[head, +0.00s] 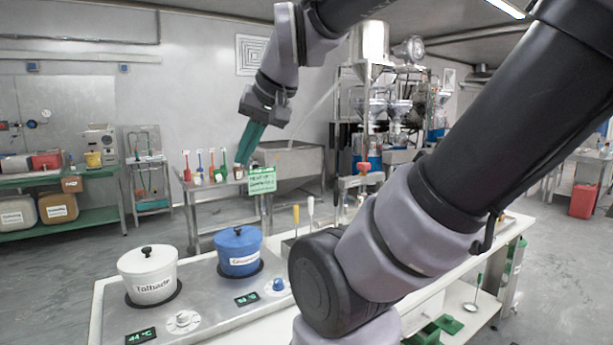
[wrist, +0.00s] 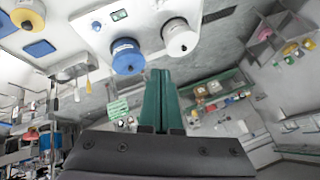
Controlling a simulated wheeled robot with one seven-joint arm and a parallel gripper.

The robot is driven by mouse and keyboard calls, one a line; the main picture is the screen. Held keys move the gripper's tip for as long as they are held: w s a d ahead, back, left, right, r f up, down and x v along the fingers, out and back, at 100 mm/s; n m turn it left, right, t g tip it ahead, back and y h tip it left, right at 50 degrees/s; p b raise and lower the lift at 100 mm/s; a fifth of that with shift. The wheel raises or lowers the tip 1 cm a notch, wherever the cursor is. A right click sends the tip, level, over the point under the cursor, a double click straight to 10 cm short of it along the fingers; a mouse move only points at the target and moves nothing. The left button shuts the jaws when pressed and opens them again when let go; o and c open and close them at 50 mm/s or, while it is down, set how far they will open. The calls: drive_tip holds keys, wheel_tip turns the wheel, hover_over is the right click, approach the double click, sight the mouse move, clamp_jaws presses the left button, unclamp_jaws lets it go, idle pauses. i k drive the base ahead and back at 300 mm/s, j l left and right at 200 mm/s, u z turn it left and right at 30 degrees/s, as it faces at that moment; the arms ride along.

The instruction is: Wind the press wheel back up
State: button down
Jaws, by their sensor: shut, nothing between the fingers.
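I cannot make out the press wheel in either view; my arm covers much of the right and middle of the head view. My gripper (head: 245,158) is raised in the air above the white counter, its green fingers pointing down and together. In the wrist view the green fingers (wrist: 161,85) lie side by side, shut and empty. They touch nothing.
A white lidded pot (head: 148,276) and a blue lidded pot (head: 239,252) stand on the counter's hot plates, left of my arm. A green sign (head: 262,181) stands behind them. A steel sink (head: 290,160) is farther back. Open floor lies at left.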

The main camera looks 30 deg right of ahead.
sight(363, 166)
drive_tip(key=k+l+u, duration=0.1)
drive_tip(key=k+l, duration=0.55)
drive_tip(key=l, duration=0.8)
drive_tip(key=k+l+u, duration=0.1)
drive_tip(key=l, duration=0.6)
drive_tip(key=k+l, duration=0.15)
drive_tip(key=l, duration=0.5)
drive_tip(key=i+l, duration=0.2)
drive_tip(key=l, duration=0.2)
drive_tip(key=i+l+u, duration=0.1)
drive_tip(key=l, duration=0.25)
drive_tip(key=i+l, duration=0.25)
drive_tip(key=l, duration=0.15)
drive_tip(key=u, duration=0.05)
